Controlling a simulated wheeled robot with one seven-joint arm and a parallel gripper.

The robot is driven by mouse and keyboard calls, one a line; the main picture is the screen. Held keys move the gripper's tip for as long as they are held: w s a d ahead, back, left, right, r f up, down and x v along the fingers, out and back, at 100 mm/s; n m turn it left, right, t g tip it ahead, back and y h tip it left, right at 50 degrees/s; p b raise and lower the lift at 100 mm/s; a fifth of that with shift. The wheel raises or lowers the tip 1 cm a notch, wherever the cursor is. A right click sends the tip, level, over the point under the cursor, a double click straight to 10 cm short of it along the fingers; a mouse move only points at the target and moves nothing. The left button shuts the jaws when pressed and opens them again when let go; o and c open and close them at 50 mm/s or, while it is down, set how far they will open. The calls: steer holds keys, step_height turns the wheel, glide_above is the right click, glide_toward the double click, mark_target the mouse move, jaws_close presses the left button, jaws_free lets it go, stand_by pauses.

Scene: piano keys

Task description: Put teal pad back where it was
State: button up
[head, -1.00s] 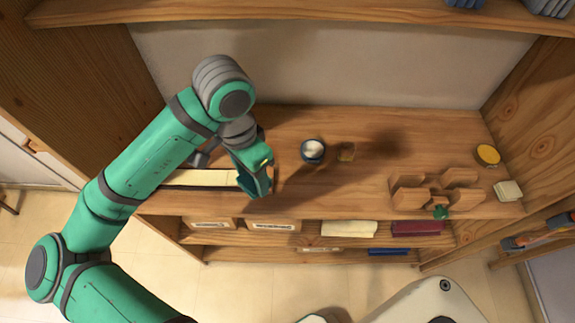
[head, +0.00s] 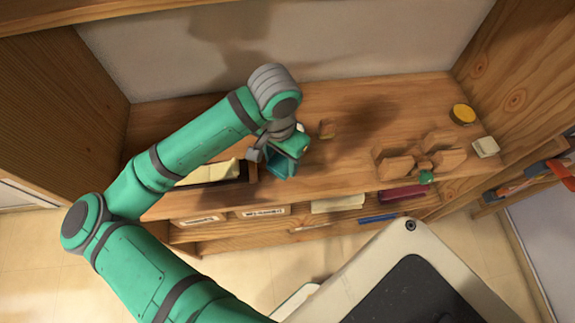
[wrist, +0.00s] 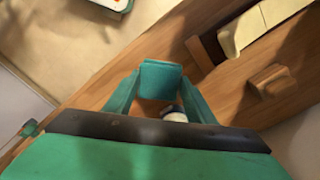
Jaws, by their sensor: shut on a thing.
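My gripper (head: 284,167) is over the wooden shelf, just right of the tray with cream keys, in the head view. In the wrist view my gripper (wrist: 152,92) is shut on the teal pad (wrist: 161,78), a flat, squarish piece held between its two teal fingers. In the head view the pad is hard to tell from the teal fingers. The cream keys (head: 208,172) lie in a dark tray with a wooden end; they also show at the upper right of the wrist view (wrist: 262,22).
Farther right are a wooden block cluster (head: 420,160), a yellow-topped round thing (head: 462,114) and a pale block (head: 485,147).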

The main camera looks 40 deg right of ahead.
mark_target(287, 168)
steer(key=shift+s+d+f, duration=0.2)
steer(key=shift+d+f, duration=0.25)
steer(key=shift+f, duration=0.1)
steer(key=shift+s+d+f, duration=0.1)
steer(key=shift+d+f, duration=0.05)
steer(key=shift+f, duration=0.9)
steer(key=shift+s+d+f, duration=0.1)
steer(key=shift+d+f, duration=0.05)
steer(key=shift+f, duration=0.85)
steer(key=o, duration=1.1)
steer(key=shift+r, duration=0.1)
step_height(287, 168, up, 12)
steer(key=shift+a+f, duration=0.1)
